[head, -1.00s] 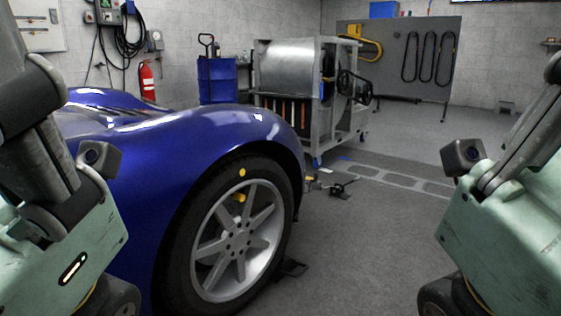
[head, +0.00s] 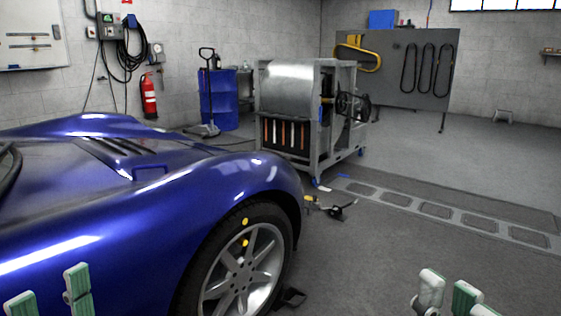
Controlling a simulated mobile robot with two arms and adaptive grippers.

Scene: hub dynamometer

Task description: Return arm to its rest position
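My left gripper (head: 49,297) shows at the bottom left edge in the head view. Its two green-and-grey fingers stand apart with an empty gap between them, in front of the blue car's body. My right gripper (head: 452,300) shows at the bottom right, low over bare floor. Its green-and-grey finger parts are close together and cut off by the frame edge, so its opening is unclear. No object shows in either gripper. The arms behind them are out of view.
The blue car (head: 130,205) fills the left, its front wheel (head: 243,275) beside the centre. A metal dynamometer cart (head: 292,82) stands behind it. A small black-and-yellow item (head: 335,210) lies on the floor. A blue drum (head: 218,100) stands at the back.

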